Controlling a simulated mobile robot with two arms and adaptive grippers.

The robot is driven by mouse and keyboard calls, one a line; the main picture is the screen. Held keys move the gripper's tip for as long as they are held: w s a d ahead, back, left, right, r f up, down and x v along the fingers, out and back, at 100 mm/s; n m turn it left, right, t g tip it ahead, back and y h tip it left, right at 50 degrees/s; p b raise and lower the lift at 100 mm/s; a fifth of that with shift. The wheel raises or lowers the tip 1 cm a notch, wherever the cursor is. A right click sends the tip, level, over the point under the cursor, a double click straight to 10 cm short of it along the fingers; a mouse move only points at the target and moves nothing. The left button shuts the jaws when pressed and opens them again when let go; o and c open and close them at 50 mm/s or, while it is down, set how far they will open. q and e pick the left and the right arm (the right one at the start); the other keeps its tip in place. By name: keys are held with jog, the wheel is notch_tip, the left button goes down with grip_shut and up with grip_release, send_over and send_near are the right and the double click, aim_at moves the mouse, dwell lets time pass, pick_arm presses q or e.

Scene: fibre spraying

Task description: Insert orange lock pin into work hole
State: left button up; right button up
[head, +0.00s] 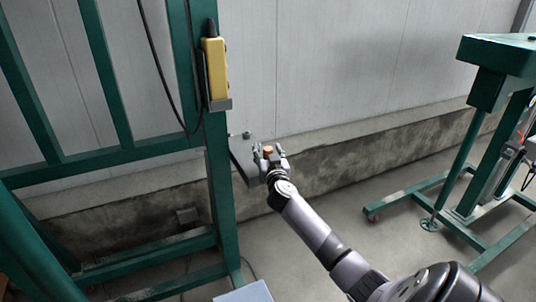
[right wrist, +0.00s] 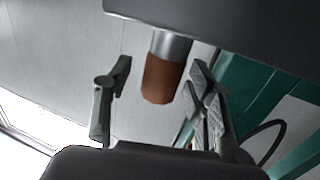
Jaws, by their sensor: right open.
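The orange lock pin (right wrist: 163,80) has an orange-brown grip and a silver shaft. In the right wrist view its shaft meets or passes behind a dark slab (right wrist: 240,22) at the top. My right gripper (right wrist: 161,76) is open, with one finger on each side of the orange grip and gaps visible beside it. The work hole cannot be made out. My left gripper is not in view.
A green steel frame (head: 218,190) stands at left, with a yellow pendant (head: 215,70) in a holder and a black cable. A low concrete ledge (head: 330,155) runs along the wall. A green wheeled stand (head: 480,110) is at right. The floor between is clear.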

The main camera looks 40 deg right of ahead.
jog(key=shift+c, duration=0.2)
grip_shut()
dwell(0.4)
